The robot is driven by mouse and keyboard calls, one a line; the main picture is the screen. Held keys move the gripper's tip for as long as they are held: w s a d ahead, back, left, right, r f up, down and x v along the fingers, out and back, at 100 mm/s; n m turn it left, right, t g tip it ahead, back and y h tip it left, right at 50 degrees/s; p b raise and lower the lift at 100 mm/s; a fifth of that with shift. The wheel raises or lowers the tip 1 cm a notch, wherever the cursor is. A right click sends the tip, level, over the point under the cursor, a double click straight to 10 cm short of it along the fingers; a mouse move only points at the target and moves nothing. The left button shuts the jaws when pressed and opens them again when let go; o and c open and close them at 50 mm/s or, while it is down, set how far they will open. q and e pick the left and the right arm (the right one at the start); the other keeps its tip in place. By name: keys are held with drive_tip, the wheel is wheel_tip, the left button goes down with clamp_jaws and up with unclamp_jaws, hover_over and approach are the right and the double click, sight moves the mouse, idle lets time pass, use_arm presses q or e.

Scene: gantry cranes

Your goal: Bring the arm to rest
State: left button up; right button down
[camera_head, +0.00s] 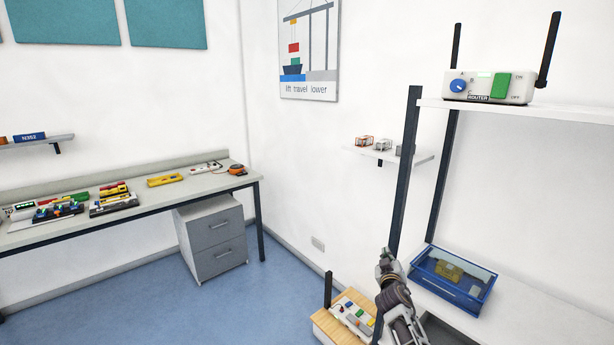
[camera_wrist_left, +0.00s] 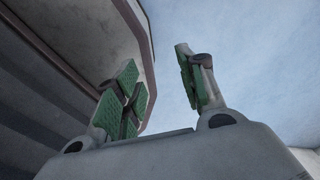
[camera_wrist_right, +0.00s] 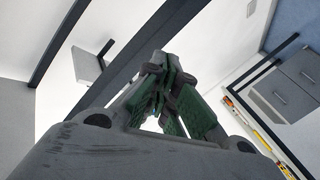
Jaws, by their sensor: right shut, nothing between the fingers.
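My right arm rises from the bottom edge of the head view, in front of the shelf rack. Its gripper (camera_head: 388,258) is in front of the dark rack post, left of the blue bin. In the right wrist view the green-padded fingers of this gripper (camera_wrist_right: 166,72) meet at the tips, shut and empty. My left gripper (camera_wrist_left: 160,82) shows only in the left wrist view. Its green-padded fingers stand wide apart with nothing between them. The left arm is outside the head view.
A blue bin (camera_head: 478,292) holding a yellowish item sits on the rack's lower shelf. A router (camera_head: 490,99) stands on the upper shelf (camera_head: 560,112). A wooden crate (camera_head: 325,325) with a panel is low beside my right arm. The workbench (camera_head: 150,205) is left; blue floor (camera_head: 190,305) lies clear between.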

drive_tip(key=s+a+f+g+y+p, duration=0.15)
drive_tip(key=s+f, duration=0.35)
drive_tip(key=f, duration=0.6)
drive_tip(key=s+f+g+p, duration=0.1)
drive_tip(key=s+f+g, duration=0.25)
drive_tip(key=f, duration=0.75)
drive_tip(key=s+a+f+g+y+p, duration=0.1)
drive_tip(key=s+f+g+y+p, duration=0.15)
drive_tip(key=s+f, duration=1.4)
use_arm(q)
wheel_tip(320, 180, up, 9)
drive_tip(key=d+p, duration=0.3)
drive_tip(key=p, duration=0.1)
drive_tip(key=shift+s, duration=0.2)
use_arm(e)
drive_tip(key=s+f+g, duration=0.2)
drive_tip(key=s+f, duration=0.3)
drive_tip(key=s, duration=1)
drive_tip(key=s+f+g, duration=0.3)
drive_tip(key=s+f, duration=0.3)
drive_tip(key=s, duration=1)
drive_tip(key=s+f+g, duration=0.3)
drive_tip(key=s+f, duration=0.2)
drive_tip(key=s, duration=1.1)
drive_tip(key=shift+d+f+m, duration=0.35)
drive_tip(key=shift+f+m, duration=0.05)
